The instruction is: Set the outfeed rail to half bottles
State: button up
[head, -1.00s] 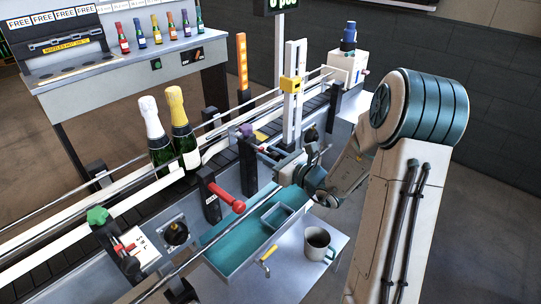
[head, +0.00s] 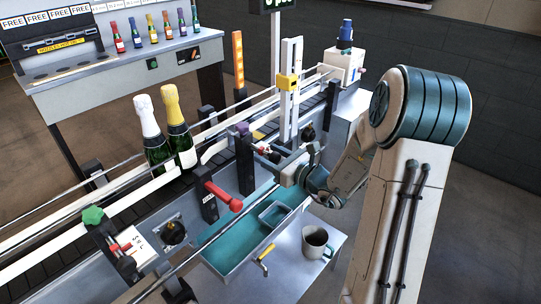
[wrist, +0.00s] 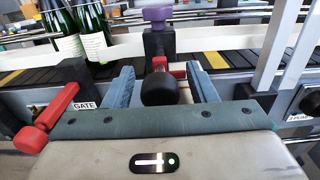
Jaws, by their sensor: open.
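My gripper (head: 283,160) is at the conveyor's near side, by a black post with a purple knob (head: 242,128). In the wrist view my gripper (wrist: 160,85) is open, its two blue-grey fingers on either side of a round black knob (wrist: 158,90). Whether they touch it cannot be told. A red piece (wrist: 175,66) shows just behind the black knob. The purple knob also shows in the wrist view (wrist: 158,14), on top of the post. Any size scale at this post is hidden.
A red-handled lever (head: 222,197) stands left of my gripper; its label (wrist: 84,105) reads GATE. Two bottles (head: 165,140) stand on the conveyor. A green knob (head: 93,215) sits further left. A teal tray (head: 225,250) and a mug (head: 317,243) are below.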

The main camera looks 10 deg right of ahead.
jog(key=b+v, duration=0.1)
jog(key=v, duration=1.2)
jog(key=shift+s+d+b, duration=0.2)
jog(key=shift+s+b, duration=0.05)
jog(key=shift+b, duration=0.1)
jog(key=s+a+f+n+g, duration=0.2)
jog(key=s+a+n+g, duration=1.15)
jog(key=n, duration=0.25)
jog(key=s+d+r+n+t+h, duration=0.2)
jog(key=d+n+h, duration=0.3)
jog(key=n+h, duration=0.5)
jog(key=shift+s+d+r+n+h, duration=0.3)
jog(key=shift+s+r+n, duration=0.25)
jog(key=shift+n, duration=0.75)
